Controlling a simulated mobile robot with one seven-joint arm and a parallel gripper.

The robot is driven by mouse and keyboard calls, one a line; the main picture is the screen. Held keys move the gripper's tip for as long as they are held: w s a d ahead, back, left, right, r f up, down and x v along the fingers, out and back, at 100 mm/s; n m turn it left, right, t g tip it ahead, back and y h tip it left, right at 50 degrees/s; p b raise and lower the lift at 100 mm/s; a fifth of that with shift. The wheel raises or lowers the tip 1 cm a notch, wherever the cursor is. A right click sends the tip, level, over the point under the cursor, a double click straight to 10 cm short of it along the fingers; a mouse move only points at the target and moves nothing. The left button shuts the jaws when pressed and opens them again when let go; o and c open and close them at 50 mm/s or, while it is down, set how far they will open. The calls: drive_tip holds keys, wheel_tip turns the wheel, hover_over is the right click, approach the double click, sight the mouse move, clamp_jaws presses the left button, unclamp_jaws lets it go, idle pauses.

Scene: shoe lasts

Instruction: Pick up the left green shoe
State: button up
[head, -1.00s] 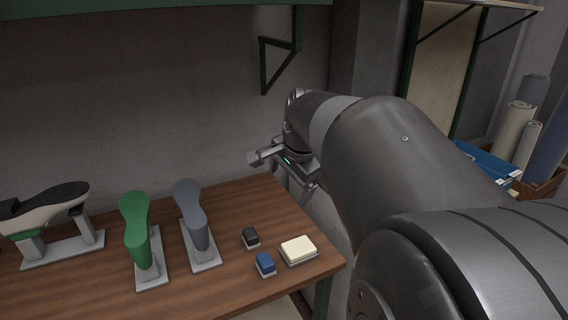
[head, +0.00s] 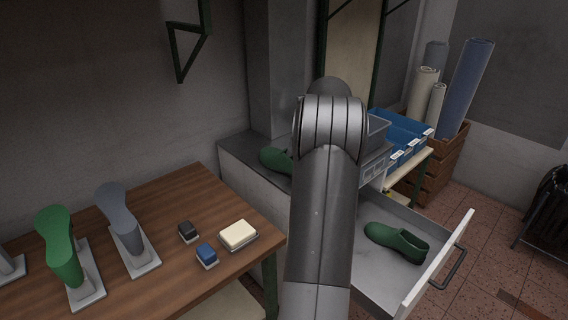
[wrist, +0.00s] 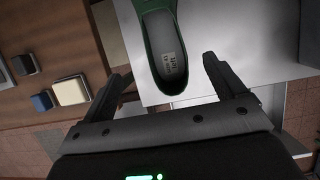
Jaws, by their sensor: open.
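One green shoe (head: 275,160) lies on the grey cabinet top, at the left of the two shoes in the head view; my arm hides part of it. A second green shoe (head: 397,241) lies in the open drawer to the right. In the wrist view a green shoe (wrist: 149,25) on a pale surface points its opening at my gripper (wrist: 168,80). My gripper is open, with one finger on each side of the shoe's near end and gaps between. My arm hides the gripper in the head view.
The open drawer (head: 437,262) juts out below the cabinet (head: 240,150). A wooden table (head: 175,195) at left bears shoe lasts, a white block (head: 238,235) and a blue block (head: 207,254). Blue bins (head: 403,135) stand behind my arm at right.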

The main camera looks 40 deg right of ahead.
sight(285, 159)
drive_tip(key=x, duration=1.1)
drive_tip(key=shift+d, duration=0.3)
drive_tip(key=shift+r, duration=0.1)
drive_tip(key=c, duration=1.3)
